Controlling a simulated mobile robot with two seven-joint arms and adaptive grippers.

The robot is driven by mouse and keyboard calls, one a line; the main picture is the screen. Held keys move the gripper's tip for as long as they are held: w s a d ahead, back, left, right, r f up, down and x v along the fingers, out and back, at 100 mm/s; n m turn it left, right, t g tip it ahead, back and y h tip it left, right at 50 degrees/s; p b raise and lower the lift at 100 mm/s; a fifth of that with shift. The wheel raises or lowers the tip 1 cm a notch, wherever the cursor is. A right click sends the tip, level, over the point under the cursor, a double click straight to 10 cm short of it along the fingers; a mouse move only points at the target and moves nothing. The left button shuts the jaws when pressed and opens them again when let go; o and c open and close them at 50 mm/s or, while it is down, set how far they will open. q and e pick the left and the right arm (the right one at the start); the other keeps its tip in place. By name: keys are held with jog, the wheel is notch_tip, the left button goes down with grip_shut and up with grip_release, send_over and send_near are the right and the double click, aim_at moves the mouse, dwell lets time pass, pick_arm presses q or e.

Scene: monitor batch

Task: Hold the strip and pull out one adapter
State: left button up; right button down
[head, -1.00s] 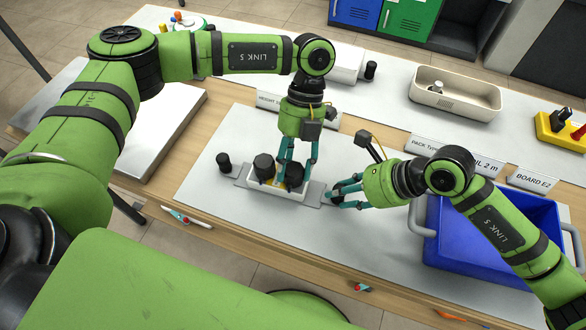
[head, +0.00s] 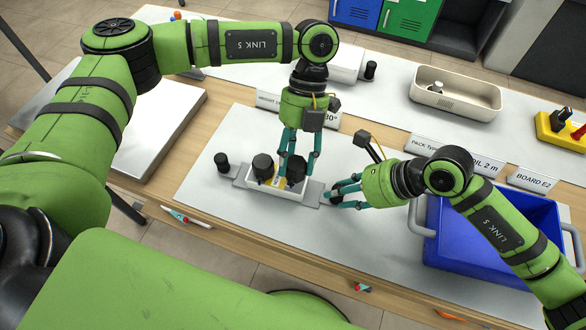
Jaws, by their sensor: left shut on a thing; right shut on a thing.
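A white strip (head: 262,187) sits on a grey plate on the work mat, with two black adapters on it. The left adapter (head: 262,168) stands free of the fingers. My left gripper (head: 296,172) comes down from above, shut with its fingers around the right adapter (head: 296,165), partly hiding it. Whether this adapter still touches the strip is hard to tell. My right gripper (head: 335,196) reaches in from the right, shut on a dark knob-like piece at the right end of the plate, mostly hidden by the fingers.
A black knob (head: 222,161) stands at the plate's left end. A blue crate (head: 480,245) is at the right, under my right arm. A beige tray (head: 455,95) and a yellow holder (head: 560,130) stand behind. Pens lie along the front edge. The mat in front is clear.

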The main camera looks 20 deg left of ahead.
pick_arm(q)
jog(key=shift+a+r, duration=0.1)
jog(key=shift+r, duration=1.4)
pick_arm(e)
jog(key=shift+r, duration=0.15)
jog(key=c, duration=0.7)
grip_release()
jog(key=shift+c, duration=0.2)
jog(key=shift+d, duration=0.1)
jog(key=v, duration=1.2)
